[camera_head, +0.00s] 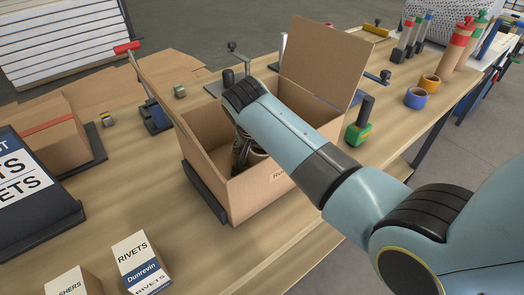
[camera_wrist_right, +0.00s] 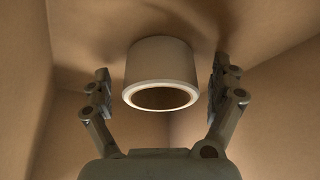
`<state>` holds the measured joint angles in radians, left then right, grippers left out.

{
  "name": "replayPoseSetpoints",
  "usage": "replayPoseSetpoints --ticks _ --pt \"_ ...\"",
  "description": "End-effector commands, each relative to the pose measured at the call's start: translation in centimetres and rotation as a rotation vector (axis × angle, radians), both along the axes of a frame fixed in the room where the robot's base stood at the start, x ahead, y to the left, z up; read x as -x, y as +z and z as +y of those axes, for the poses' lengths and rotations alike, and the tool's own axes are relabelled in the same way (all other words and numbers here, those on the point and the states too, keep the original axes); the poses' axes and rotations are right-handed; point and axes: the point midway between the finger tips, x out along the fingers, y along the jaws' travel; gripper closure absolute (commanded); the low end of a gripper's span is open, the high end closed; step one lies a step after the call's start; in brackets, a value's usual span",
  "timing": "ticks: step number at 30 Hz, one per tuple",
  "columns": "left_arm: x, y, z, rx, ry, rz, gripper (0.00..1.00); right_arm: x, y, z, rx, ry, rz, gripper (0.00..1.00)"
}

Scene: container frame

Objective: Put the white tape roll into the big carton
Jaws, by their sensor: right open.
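The big carton (camera_head: 245,200) stands open on the workbench, with flaps up at its left and back. My right arm reaches over its right side, and my right gripper (camera_head: 243,158) points down inside it. In the right wrist view the white tape roll (camera_wrist_right: 162,62) is inside the carton, against a cardboard surface (camera_wrist_right: 270,60). My right gripper's fingers (camera_wrist_right: 160,85) stand apart on either side of the roll, with a visible gap on both sides. In the head view the roll is hidden by the carton wall and my arm. My left gripper is not seen.
Bench left of the carton is partly clear.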

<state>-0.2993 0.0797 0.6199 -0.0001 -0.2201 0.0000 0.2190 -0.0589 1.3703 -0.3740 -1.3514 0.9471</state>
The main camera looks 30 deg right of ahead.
Motion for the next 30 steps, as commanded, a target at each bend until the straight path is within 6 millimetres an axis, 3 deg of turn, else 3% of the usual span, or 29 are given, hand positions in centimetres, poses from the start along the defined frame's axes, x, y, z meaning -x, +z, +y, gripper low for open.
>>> replayPoseSetpoints --ticks 5,21,30 --pt "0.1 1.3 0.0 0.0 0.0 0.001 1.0 0.2 1.2 0.2 -0.001 0.0 0.001 0.07" --pt "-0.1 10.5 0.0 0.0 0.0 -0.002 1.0 2.1 9.1 2.7 0.0 0.0 0.0 0.07" --pt "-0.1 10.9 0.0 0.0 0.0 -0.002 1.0 2.8 11.3 3.6 0.0 0.0 -0.001 0.07"
